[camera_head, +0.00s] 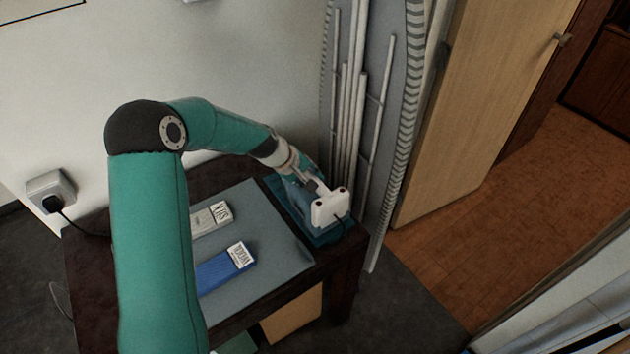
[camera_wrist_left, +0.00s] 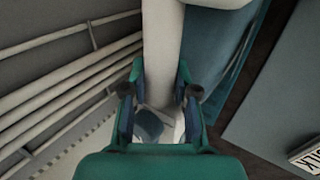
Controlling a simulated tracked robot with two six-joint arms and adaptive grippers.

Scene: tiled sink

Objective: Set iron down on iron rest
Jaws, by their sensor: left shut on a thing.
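The iron (camera_head: 328,209), white with a blue-grey body, is over the teal iron rest (camera_head: 338,236) at the right end of the table. I cannot tell whether its base touches the rest. My left gripper (camera_head: 309,183) is shut on the iron's handle. In the left wrist view the gripper's fingers (camera_wrist_left: 160,98) sit on both sides of the white handle (camera_wrist_left: 162,45). The teal rest also shows there, to the right of the handle (camera_wrist_left: 212,55). The iron and gripper hide part of the rest. My right gripper is not in view.
A grey mat (camera_head: 275,265) lies on the dark table, with a white box (camera_head: 209,219) and a blue box (camera_head: 225,268) on it. An ironing board (camera_head: 365,90) leans upright just behind the iron. A wall socket (camera_head: 50,190) holds a plugged-in cord.

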